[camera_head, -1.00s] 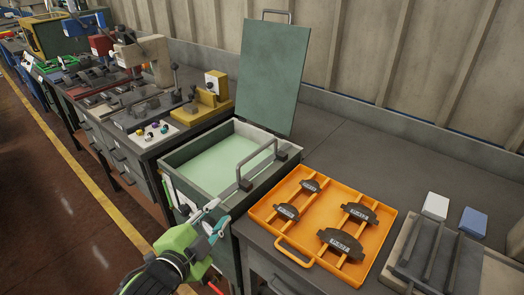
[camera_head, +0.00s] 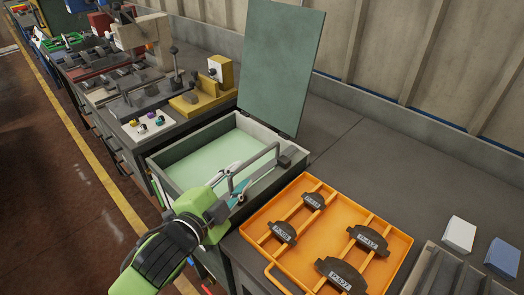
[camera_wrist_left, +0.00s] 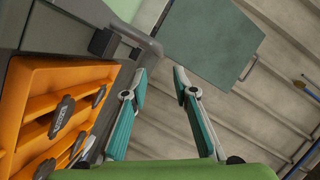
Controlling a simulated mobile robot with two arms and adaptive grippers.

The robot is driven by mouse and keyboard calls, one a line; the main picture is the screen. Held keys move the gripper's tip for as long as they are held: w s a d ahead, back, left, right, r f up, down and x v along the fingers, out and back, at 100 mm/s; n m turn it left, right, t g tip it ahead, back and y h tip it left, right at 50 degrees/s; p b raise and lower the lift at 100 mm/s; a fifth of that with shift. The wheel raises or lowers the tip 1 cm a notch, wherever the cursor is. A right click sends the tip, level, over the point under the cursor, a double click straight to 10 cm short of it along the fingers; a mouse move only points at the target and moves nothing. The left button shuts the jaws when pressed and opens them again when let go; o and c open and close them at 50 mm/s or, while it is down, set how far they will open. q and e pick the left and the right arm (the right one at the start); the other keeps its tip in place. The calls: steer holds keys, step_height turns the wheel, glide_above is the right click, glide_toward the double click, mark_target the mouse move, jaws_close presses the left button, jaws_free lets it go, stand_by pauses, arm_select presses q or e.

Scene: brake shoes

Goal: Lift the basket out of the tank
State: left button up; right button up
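The grey-green tank (camera_head: 160,180) stands open, with pale green liquid (camera_head: 215,158) inside. A bent grey bar handle (camera_head: 262,160) rises at its right side, with a dark block at its end. I cannot tell whether this handle belongs to the basket; no basket body shows in the liquid. My left gripper (camera_head: 233,180) is over the tank's near right edge, close to the handle. In the left wrist view its fingers (camera_wrist_left: 160,84) are apart and empty, with the handle (camera_wrist_left: 143,42) beyond the left fingertip. My right gripper is not in view.
The raised lid (camera_head: 278,65) stands at the tank's back. An orange tray (camera_head: 295,210) with several brake shoes lies to the right of the tank. Two small boxes (camera_head: 460,234) (camera_head: 503,256) sit farther right. The bench behind the tray is clear.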

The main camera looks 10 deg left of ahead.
mark_target(257, 157)
arm_select(q)
steer(key=x, duration=0.5)
steer(key=shift+w+d+p, duration=0.15)
steer(key=shift+w+p, duration=0.15)
steer(key=x, duration=0.5)
steer(key=shift+w+f, duration=0.1)
steer(key=shift+w, duration=0.1)
steer(key=shift+w+d+f, duration=0.2)
steer(key=shift+w, duration=0.3)
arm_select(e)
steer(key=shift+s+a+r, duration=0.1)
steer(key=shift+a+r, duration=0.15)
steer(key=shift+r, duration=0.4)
arm_select(q)
steer(key=shift+p, duration=0.3)
jaws_close()
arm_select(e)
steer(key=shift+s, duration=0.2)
